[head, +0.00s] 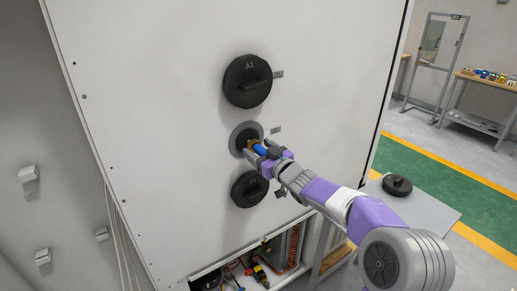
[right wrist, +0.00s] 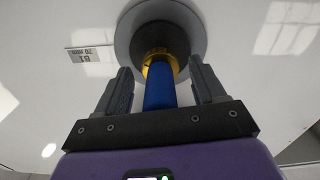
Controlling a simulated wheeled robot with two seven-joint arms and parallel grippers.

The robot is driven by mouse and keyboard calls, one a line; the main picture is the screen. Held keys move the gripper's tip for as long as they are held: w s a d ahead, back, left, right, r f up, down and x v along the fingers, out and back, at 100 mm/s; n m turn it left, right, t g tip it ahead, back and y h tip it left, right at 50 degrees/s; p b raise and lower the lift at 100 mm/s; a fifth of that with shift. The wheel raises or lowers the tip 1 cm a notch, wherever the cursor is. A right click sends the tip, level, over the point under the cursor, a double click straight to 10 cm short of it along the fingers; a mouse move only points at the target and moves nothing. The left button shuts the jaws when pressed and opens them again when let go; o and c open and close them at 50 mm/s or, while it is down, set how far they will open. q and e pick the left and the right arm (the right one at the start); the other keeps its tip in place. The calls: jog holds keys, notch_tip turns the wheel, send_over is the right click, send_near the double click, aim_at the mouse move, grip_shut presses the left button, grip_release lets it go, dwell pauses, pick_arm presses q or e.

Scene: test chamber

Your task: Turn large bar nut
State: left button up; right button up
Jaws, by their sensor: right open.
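In the right wrist view, a blue cylindrical bar (right wrist: 160,88) with a gold ring-shaped part (right wrist: 160,62) at its far end stands in the middle of a dark round port (right wrist: 160,36). A grey flange (right wrist: 124,38) surrounds the port on the white panel. In the head view, the blue bar (head: 259,148) shows at the middle port of the panel. My right gripper (right wrist: 162,76) is open, with one finger on each side of the bar and visible gaps between. It also shows in the head view (head: 258,146), close to the port. My left gripper is out of view.
A black round cap (head: 247,81) marked A1 sits above the port and another black cap (head: 249,189) sits below it. A loose black cap (head: 397,185) lies on a grey table (head: 440,213) at right. An open bay (head: 262,267) with pipes is below.

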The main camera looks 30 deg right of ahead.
jog(key=shift+w, duration=0.35)
jog(key=c, duration=1.1)
jog(key=shift+o, duration=0.2)
